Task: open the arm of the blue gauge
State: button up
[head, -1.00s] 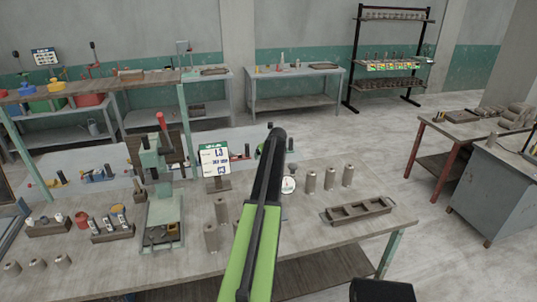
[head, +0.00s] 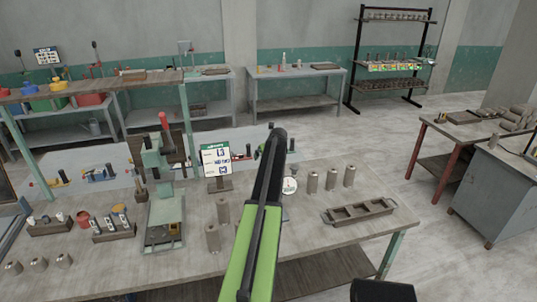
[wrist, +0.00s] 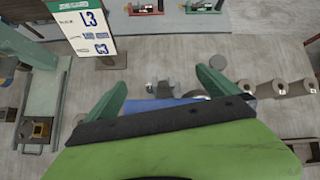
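The blue gauge shows partly in the wrist view as a blue body (wrist: 178,103) with grey metal parts, low between my fingers and partly covered by my gripper's own body. In the head view a round white dial (head: 289,185), which seems to belong to it, stands on the bench just right of my arm. My gripper (wrist: 162,83) has two green fingers spread wide apart, one on either side of the gauge, with nothing visibly held. In the head view my arm hides the fingers. I cannot tell the state of the gauge's arm or whether a finger touches it.
Several grey cylinders (head: 331,179) stand right of the dial, beside a compartmented tray (head: 359,212). A sign board (head: 216,160) and a green press (head: 163,195) stand to the left. Small racks (head: 112,227) lie farther left.

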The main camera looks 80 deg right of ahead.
jog(key=p+v, duration=0.8)
jog(key=v, duration=0.4)
jog(key=shift+w+p, duration=0.15)
jog(key=shift+p, duration=0.2)
